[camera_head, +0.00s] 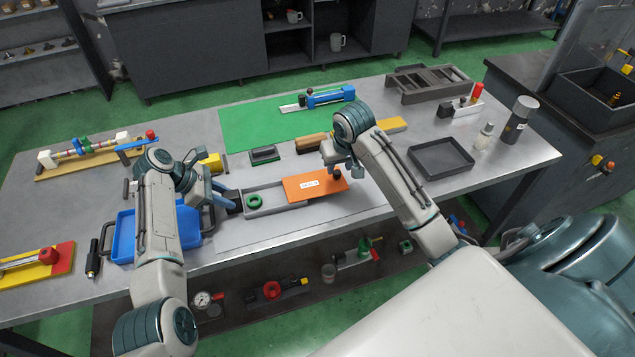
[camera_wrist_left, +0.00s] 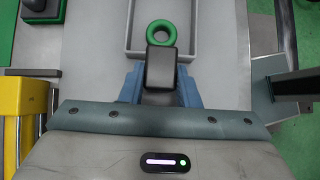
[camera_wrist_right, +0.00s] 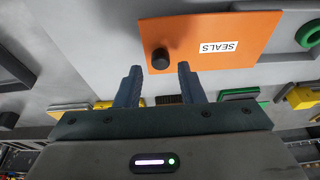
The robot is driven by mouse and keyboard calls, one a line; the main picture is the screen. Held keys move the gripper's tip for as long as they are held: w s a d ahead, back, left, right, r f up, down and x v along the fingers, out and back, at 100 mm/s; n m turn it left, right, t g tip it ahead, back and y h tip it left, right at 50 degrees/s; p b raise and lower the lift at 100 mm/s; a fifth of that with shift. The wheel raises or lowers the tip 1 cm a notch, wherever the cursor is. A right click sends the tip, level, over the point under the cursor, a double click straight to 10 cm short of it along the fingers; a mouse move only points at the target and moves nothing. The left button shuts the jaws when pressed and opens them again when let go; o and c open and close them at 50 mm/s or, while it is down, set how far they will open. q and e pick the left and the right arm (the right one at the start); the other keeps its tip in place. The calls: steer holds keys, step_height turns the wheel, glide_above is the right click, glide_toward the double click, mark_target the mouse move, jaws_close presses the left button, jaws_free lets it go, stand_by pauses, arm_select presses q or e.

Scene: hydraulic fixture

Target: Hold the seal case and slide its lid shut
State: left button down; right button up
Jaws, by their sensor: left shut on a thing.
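The grey seal case (camera_head: 280,208) lies on the table with a green ring (camera_head: 253,201) in its uncovered left part; it also shows in the left wrist view (camera_wrist_left: 130,30). Its orange lid (camera_head: 305,191), labelled SEALS, covers the right part and sticks out to the right. A black knob (camera_wrist_right: 161,58) stands on the lid. My left gripper (camera_head: 232,200) is shut on the dark grip block (camera_wrist_left: 160,68) at the case's left end. My right gripper (camera_wrist_right: 160,68) is open over the lid, its fingertips on either side of the knob with gaps visible.
A blue tray (camera_head: 122,222) lies left of the case, below my left arm. A dark tray (camera_head: 440,158) stands to the right. Behind the case are a black-and-green block (camera_head: 264,155), a brown block (camera_head: 310,142) and a green mat (camera_head: 250,120). The table in front is clear.

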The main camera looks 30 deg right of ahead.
mark_target(337, 173)
steer(key=shift+x, duration=1.75)
steer(key=c, duration=0.7)
steer(key=shift+w+a, duration=0.5)
steer(key=shift+a, duration=1.25)
steer(key=shift+w+a, duration=0.5)
steer(key=shift+a, duration=1.25)
steer(key=shift+w+a, duration=0.45)
steer(key=shift+a, duration=1.3)
steer(key=shift+c, duration=0.2)
steer(key=shift+w+a, duration=0.1)
steer(key=shift+a, duration=0.3)
steer(key=o, duration=1)
steer(key=v, duration=0.7)
steer(key=shift+r, duration=0.2)
